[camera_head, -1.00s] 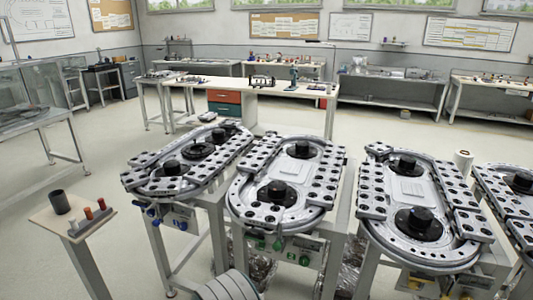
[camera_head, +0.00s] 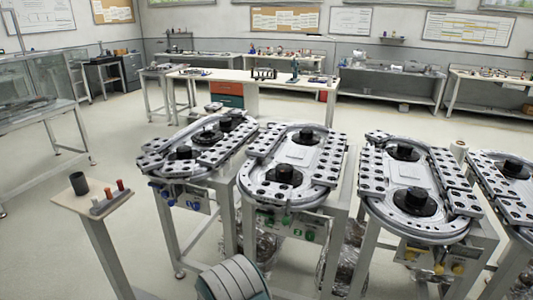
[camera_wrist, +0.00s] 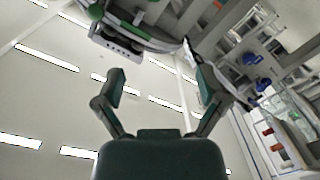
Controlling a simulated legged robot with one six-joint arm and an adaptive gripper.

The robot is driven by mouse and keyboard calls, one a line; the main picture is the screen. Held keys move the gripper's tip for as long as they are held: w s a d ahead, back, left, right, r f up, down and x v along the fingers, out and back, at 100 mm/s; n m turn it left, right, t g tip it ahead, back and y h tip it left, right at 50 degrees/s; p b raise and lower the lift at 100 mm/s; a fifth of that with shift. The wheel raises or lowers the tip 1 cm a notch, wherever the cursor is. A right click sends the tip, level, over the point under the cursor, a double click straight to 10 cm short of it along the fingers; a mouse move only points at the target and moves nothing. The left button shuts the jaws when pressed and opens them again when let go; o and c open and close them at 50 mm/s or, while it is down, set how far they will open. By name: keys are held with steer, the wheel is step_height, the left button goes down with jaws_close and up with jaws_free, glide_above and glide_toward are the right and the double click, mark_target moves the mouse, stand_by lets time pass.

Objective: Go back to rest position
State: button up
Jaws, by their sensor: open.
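My gripper (camera_wrist: 160,88) shows in the wrist view with its two dark fingers spread apart and nothing between them. Its wrist camera looks up toward the ceiling lights, with the underside of a track station (camera_wrist: 135,28) at the top. In the head view a rounded grey and dark green part (camera_head: 233,280), which seems to be my own arm, shows at the bottom centre. The gripper itself is not seen there, so its distance to the tracks cannot be told from that view.
Several oval ring track stations stand ahead, including a left one (camera_head: 205,145), a middle one (camera_head: 295,165) and a right one (camera_head: 418,190). A small stand (camera_head: 92,207) with a black cup (camera_head: 79,184) is at left. Floor between the stand and the left bench is clear.

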steer(key=w+r+g+y, duration=0.1)
steer(key=w+r+y, duration=0.2)
steer(key=r, duration=0.6)
steer(key=s+d+r+m+g+y, duration=0.1)
steer(key=s+d+r+g+y, duration=0.2)
steer(key=r, duration=0.6)
steer(key=s+d+r+g+y, duration=0.1)
steer(key=s+d+r+y, duration=0.15)
steer(key=d+r, duration=0.55)
steer(key=s+d+r+m+g+h, duration=0.1)
steer(key=s+d, duration=0.3)
steer(key=s, duration=0.7)
steer(key=s+d+r+m+g+h, duration=0.1)
steer(key=s+d+r+g, duration=0.2)
steer(key=s, duration=0.7)
steer(key=s+d+r+g+h, duration=0.1)
steer(key=s+d+g, duration=0.1)
steer(key=s+d, duration=0.5)
steer(key=s, duration=0.4)
steer(key=shift+s+r+m, duration=0.35)
steer(key=shift+r+m, duration=0.05)
